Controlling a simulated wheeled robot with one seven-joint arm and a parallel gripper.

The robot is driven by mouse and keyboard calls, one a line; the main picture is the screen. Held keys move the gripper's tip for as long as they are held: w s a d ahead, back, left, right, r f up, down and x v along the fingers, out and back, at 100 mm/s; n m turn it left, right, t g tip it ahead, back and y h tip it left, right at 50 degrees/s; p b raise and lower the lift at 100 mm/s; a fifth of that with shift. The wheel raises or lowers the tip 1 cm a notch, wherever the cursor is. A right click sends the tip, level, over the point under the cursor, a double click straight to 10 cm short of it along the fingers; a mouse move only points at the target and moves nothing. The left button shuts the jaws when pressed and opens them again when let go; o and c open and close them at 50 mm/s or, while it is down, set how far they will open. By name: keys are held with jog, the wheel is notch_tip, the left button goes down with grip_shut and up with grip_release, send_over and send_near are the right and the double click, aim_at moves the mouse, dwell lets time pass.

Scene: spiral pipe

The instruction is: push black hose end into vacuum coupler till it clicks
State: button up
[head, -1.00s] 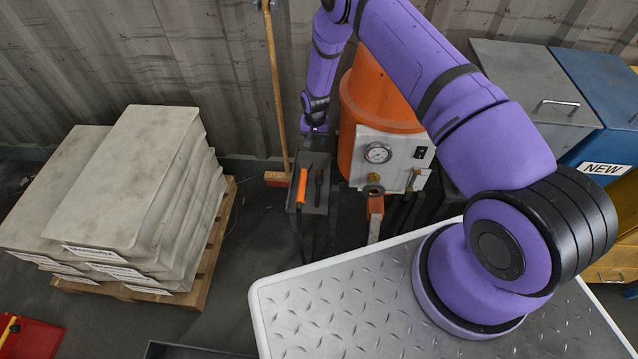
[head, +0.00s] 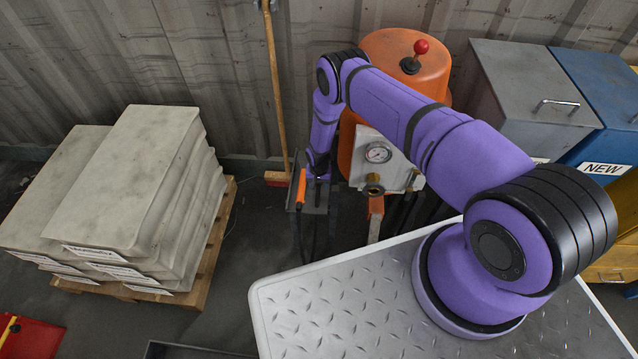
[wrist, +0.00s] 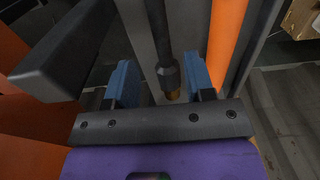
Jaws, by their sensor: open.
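The black hose end (wrist: 168,72), with a brass tip, hangs between the blue-padded fingers of my gripper (wrist: 160,78) in the wrist view. The fingers stand apart, with a gap beside the hose. In the head view my gripper (head: 319,182) is low at the dark holder (head: 313,208), and my wrist largely hides the hose end there. A brass fitting (head: 374,189), which looks like the vacuum coupler, sits to the right, below the round gauge on the orange tank (head: 351,148).
An orange-handled tool (head: 301,189) stands in the holder just left of my gripper. A broom (head: 277,100) leans on the wall behind. Stacked grey sacks (head: 130,180) on a pallet lie left. A metal-topped table (head: 330,305) is in front.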

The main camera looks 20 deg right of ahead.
aim_at(318, 192)
jog(key=shift+s+a+f, duration=0.15)
jog(key=shift+f, duration=1.2)
jog(key=shift+s+a+f, duration=0.1)
jog(key=shift+s+f, duration=0.05)
jog(key=shift+f, duration=1.15)
jog(key=shift+c, duration=0.4)
grip_shut()
